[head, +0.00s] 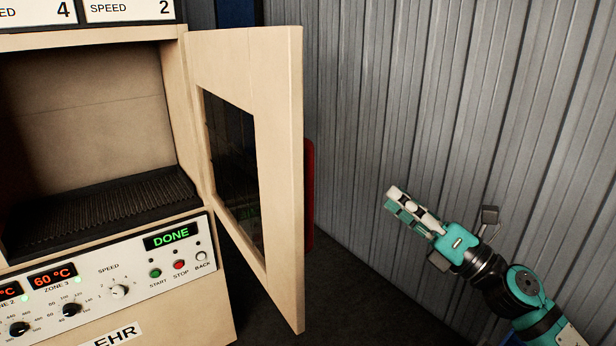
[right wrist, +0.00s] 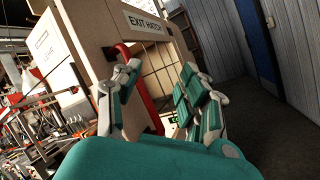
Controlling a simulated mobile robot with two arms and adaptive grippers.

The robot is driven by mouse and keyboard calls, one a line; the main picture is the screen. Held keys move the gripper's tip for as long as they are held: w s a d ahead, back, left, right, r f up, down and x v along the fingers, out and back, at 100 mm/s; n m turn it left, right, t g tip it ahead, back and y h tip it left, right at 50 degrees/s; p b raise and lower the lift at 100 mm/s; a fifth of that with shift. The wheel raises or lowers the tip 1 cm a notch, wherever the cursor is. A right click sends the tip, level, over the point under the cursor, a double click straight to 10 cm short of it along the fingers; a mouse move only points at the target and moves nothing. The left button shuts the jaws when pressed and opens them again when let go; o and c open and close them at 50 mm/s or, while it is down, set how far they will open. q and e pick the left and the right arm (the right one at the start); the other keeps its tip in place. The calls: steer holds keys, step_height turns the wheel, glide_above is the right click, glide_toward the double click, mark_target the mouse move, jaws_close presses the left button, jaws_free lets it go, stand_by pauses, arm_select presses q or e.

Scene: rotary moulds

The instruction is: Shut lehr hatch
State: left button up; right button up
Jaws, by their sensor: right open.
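The lehr (head: 190,235) stands at the left of the head view, its chamber open and empty in the part I see. Its hatch (head: 285,180), a pale wooden door with a dark window, is swung wide open from the right side of the opening. In the right wrist view the hatch (right wrist: 108,30) bears an "EXIT HATCH" label and a red handle (right wrist: 152,112); red also shows behind the door edge in the head view. My right gripper (head: 392,198) is open and empty, to the right of the hatch and apart from it. My left gripper is out of view.
A control panel (head: 110,290) below the opening reads "DONE" and 60 °C. A grey corrugated wall (head: 400,100) runs behind my right arm. Dark floor (head: 350,290) lies clear between hatch and arm. Cluttered machinery (right wrist: 35,120) fills the left of the wrist view.

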step_height(320, 180, up, 3)
steer(key=s+n+g+y, duration=0.1)
steer(key=s+n+g, duration=0.1)
steer(key=n+g, duration=0.55)
steer(key=n+h+p, duration=0.1)
steer(key=n+p, duration=0.4)
steer(key=p, duration=0.2)
glide_toward(306, 179)
steer(key=w+x, duration=0.1)
steer(key=x, duration=0.9)
steer(key=shift+d+f+m, duration=0.15)
steer(key=shift+f+m, duration=0.05)
steer(key=shift+m, duration=0.05)
jaws_close()
steer(key=shift+w+f, duration=0.1)
steer(key=shift+f, duration=0.05)
